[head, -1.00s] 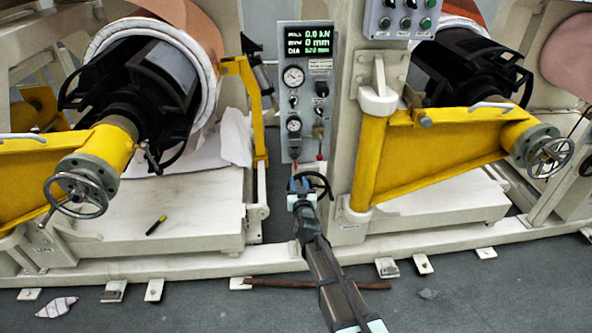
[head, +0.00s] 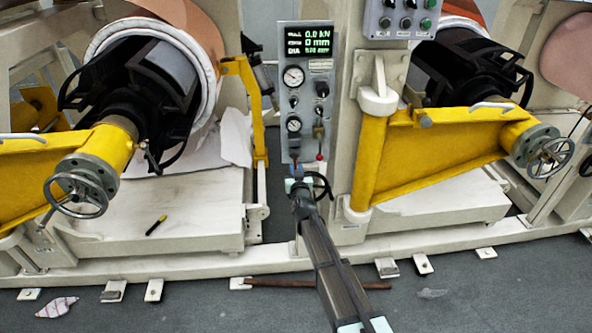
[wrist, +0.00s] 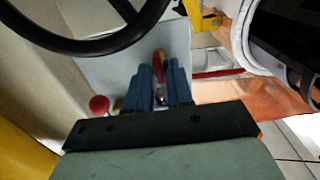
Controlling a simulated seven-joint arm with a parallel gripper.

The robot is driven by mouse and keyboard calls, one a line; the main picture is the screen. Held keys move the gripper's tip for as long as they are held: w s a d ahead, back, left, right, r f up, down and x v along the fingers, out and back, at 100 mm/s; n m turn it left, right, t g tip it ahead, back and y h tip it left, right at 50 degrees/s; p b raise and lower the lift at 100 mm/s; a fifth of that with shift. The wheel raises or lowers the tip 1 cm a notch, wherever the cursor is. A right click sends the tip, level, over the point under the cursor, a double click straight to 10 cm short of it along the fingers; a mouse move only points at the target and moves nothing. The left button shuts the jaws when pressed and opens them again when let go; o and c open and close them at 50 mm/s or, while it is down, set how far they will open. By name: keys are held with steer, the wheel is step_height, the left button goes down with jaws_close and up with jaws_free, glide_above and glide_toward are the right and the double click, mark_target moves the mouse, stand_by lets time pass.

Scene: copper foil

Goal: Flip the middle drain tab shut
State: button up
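The control panel (head: 308,85) in the head view has a small row of parts at its lower end. In the wrist view a narrow red tab (wrist: 158,66) with a silvery fitting (wrist: 161,98) below it lies between my two blue fingers. I take it for the drain tab, but cannot tell whether it is the middle one. My gripper (head: 297,172) is at the panel's bottom edge. Its fingers (wrist: 160,80) stand a little apart around the tab, and contact cannot be made out. My gripper hides the tab's surroundings in the head view.
A black handwheel (head: 318,185) is close to the right of my gripper and crosses the top left of the wrist view. A red ball knob (wrist: 98,104) is beside the fingers. Yellow arms (head: 260,110) stand on both sides.

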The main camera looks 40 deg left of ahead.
jaws_close()
steer(key=shift+m, duration=0.3)
steer(key=m, duration=1.7)
steer(key=shift+w+d+f, duration=0.1)
steer(key=shift+w+d, duration=0.05)
steer(key=shift+w, duration=0.05)
steer(key=shift+m, duration=0.3)
stand_by(0.4)
steer(key=shift+o, duration=1.4)
jaws_free()
